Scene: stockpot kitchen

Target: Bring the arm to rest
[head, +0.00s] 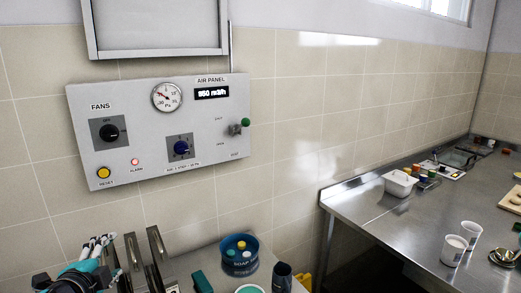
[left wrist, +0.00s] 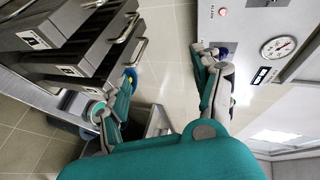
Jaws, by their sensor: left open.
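My left gripper (head: 97,245) shows at the lower left of the head view, below the wall panel, with pale fingers and teal parts. In the left wrist view its two teal and grey fingers (left wrist: 160,85) are spread wide apart, with nothing held between them. The air panel (head: 218,135) on the tiled wall is above and to the right of the gripper, apart from it. It carries a round gauge (head: 167,97), dark knobs, a yellow button (head: 103,173), a lit red alarm lamp (head: 135,162) and a green-tipped lever (head: 240,127). My right gripper is not in view.
Metal units with bar handles (head: 157,243) stand close beside the left gripper; they also show in the left wrist view (left wrist: 75,50). A blue tub (head: 239,262) with coloured pieces sits below the panel.

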